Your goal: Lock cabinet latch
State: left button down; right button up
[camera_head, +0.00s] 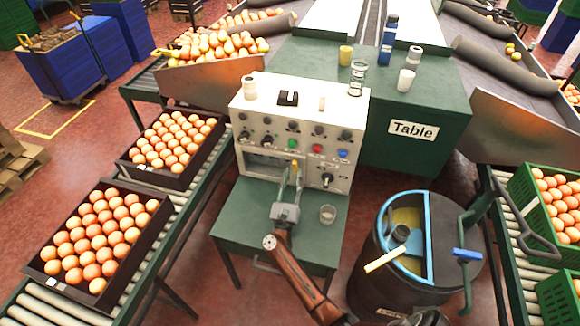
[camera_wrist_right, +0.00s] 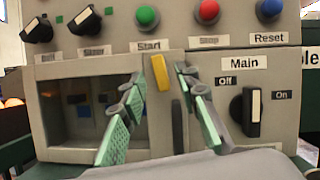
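The cabinet is a cream control box (camera_head: 250,118) with knobs and buttons, standing on a green stand. Its latch is a small yellow lever (camera_wrist_right: 160,72) on the front, upright with a slight tilt, just right of a recessed opening (camera_wrist_right: 85,115). A dark slot or bar shows below the lever. My right gripper (camera_head: 291,180) reaches up to the cabinet front. In the wrist view its two green-padded fingers (camera_wrist_right: 160,88) are apart, one on each side of the lever. I cannot tell whether they touch it. My left gripper is not in view.
The Main switch (camera_wrist_right: 252,108) is close to the right finger, with Start (camera_wrist_right: 147,17), Stop and Reset buttons above. A small glass (camera_head: 328,213) stands on the green stand (camera_head: 235,225).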

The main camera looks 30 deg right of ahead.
aim_at(295, 166)
jog(key=shift+x, duration=1)
jog(key=shift+w+d+r, duration=0.15)
jog(key=shift+w+r, duration=0.05)
jog(key=shift+c, duration=0.3)
grip_shut()
